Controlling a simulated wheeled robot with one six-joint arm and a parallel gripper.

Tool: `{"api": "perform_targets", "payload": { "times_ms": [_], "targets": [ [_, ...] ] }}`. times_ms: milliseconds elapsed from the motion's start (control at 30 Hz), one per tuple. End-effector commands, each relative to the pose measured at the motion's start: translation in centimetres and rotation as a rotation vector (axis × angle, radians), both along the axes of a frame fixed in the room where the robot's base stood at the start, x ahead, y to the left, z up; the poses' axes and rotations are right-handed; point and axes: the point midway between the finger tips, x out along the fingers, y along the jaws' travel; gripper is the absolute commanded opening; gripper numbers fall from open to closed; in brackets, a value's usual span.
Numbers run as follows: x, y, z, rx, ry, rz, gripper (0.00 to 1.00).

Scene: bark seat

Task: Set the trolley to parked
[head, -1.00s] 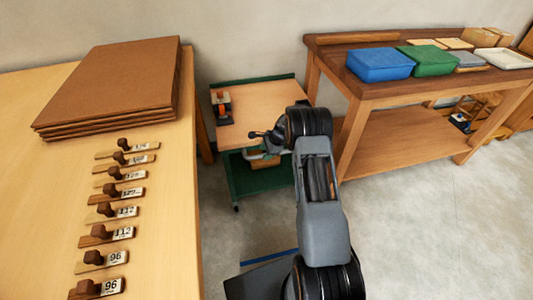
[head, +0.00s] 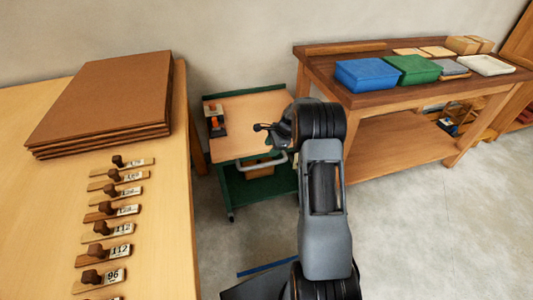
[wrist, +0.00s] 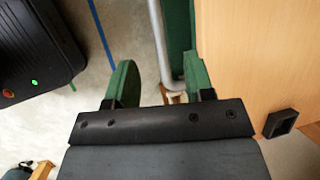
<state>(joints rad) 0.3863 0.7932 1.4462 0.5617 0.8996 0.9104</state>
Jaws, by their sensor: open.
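The trolley (head: 245,145) has a green frame and a pale wooden top. It stands between the left table and the right workbench. A grey bar handle (head: 262,164) runs along its near side, and a small orange-and-black fitting (head: 217,120) is at its left. My gripper is at the trolley's near right side in the head view, its fingers mostly hidden by my arm. In the wrist view my gripper (wrist: 160,82) is open, with green fingers apart. The grey handle (wrist: 158,45) shows between them, nearer the right finger; I cannot tell whether they touch.
The left table (head: 160,215) carries brown boards (head: 105,95) and a row of numbered, knobbed pieces. A blue line (head: 266,268) marks the floor. Floor is clear at the right.

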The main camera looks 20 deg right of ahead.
Motion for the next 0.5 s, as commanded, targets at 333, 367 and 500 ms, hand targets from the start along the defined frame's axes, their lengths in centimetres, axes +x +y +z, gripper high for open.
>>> {"api": "perform_targets", "payload": {
  "times_ms": [333,367,500],
  "targets": [
    [-0.5,-0.8,2.0,0.000,0.000,0.000,0.48],
    [-0.5,-0.8,2.0,0.000,0.000,0.000,0.48],
    [-0.5,-0.8,2.0,0.000,0.000,0.000,0.48]
  ]
}}
